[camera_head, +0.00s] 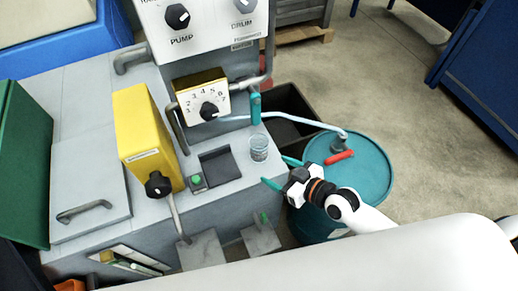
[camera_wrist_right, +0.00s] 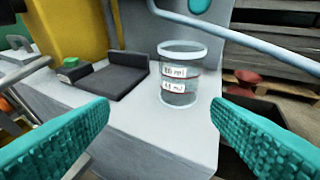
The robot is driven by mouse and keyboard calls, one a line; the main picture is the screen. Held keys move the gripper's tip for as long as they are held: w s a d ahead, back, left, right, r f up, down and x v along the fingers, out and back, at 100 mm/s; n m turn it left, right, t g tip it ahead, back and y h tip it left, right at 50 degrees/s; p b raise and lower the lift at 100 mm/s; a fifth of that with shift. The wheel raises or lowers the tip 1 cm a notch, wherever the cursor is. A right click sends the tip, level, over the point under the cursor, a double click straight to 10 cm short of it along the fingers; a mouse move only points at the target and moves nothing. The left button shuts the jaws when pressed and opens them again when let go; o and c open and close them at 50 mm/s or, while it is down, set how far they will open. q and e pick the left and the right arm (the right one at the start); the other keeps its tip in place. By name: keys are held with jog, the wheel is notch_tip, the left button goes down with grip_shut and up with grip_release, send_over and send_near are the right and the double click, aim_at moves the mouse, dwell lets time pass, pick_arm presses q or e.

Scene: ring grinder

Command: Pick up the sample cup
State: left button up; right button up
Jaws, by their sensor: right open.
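The sample cup (camera_head: 258,149) is a clear cup standing upright on the grey machine's ledge, right of a dark recessed plate. In the right wrist view the cup (camera_wrist_right: 178,76) shows white labels with red lines and stands ahead, between the lines of the two fingers. My right gripper (camera_head: 276,172) has teal fingers and is open and empty, just in front and to the right of the cup, apart from it. In the right wrist view its textured fingers (camera_wrist_right: 160,130) are spread wide. My left gripper is not in view.
A yellow box with a black knob (camera_head: 147,140) stands left of the cup. A pale hose (camera_head: 295,121) runs above and behind the cup to a teal drum (camera_head: 372,165) on the right. A dark bin (camera_head: 290,105) lies behind. A green button (camera_head: 196,180) is beside the dark plate (camera_head: 221,167).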

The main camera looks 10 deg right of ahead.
aim_at(255, 147)
jog(key=shift+t, duration=0.5)
jog(key=x, duration=0.4)
jog(key=w+d+x, duration=0.1)
jog(key=x, duration=0.3)
jog(key=d+x, duration=0.1)
jog(key=x, duration=0.3)
jog(key=shift+w+a+r+b, duration=0.1)
jog(key=shift+w+a+b, duration=0.05)
jog(key=shift+w+b, duration=0.2)
jog(key=c, duration=1)
jog(key=shift+r, duration=0.1)
jog(key=shift+c, duration=0.2)
